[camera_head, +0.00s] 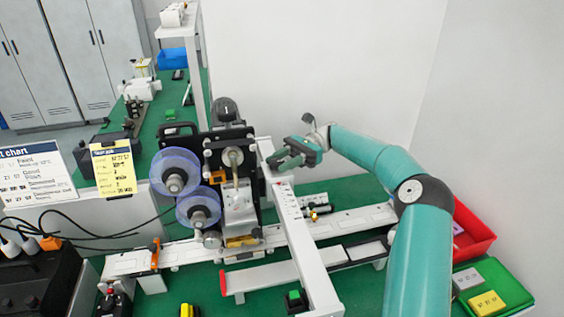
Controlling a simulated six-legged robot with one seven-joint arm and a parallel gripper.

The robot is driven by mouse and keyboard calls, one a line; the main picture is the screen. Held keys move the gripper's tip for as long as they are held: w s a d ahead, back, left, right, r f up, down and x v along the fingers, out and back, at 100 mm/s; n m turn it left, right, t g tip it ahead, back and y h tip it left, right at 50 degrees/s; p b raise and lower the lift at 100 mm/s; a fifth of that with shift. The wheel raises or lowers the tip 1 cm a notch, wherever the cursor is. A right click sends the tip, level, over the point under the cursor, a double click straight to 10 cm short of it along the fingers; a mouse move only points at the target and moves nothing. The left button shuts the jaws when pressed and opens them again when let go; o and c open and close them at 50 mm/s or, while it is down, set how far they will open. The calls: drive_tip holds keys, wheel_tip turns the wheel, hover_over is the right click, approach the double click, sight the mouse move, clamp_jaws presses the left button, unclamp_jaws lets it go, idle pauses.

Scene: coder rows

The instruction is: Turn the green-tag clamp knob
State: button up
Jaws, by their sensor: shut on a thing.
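The coder machine (240,205) stands at centre, a black plate with two clear blue-purple reels (175,172) on its left and a metal block and rod in its middle. My gripper (279,160) reaches in from the right, its jaws shut at the machine's upper right side, by the top of a white upright rail. What it grips is small and mostly hidden by the jaws; it appears to be the clamp knob. I cannot make out a green tag there. The knob's turn angle cannot be told.
A white bar (308,262) slopes down in front of the machine, above a white conveyor (345,222). A red bin (474,236) and a green tray (516,288) lie at right. A yellow note (114,168) and a chart (38,176) stand left. A white wall is behind my arm.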

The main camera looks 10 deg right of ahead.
sight(281, 159)
drive_tip(key=shift+w+a+n+g+h, duration=0.15)
drive_tip(key=shift+n+g+h, duration=0.45)
drive_tip(key=shift+g, duration=0.4)
drive_tip(key=o, duration=1)
drive_tip(key=shift+r, duration=0.25)
drive_tip(key=r, duration=0.3)
drive_tip(key=shift+s+r, duration=0.2)
drive_tip(key=shift+s, duration=0.1)
drive_tip(key=s+r, duration=0.3)
drive_tip(key=s, duration=0.1)
drive_tip(key=s+r, duration=0.3)
drive_tip(key=s, duration=0.2)
drive_tip(key=s+r, duration=0.3)
drive_tip(key=s, duration=0.1)
drive_tip(key=shift+s, duration=0.25)
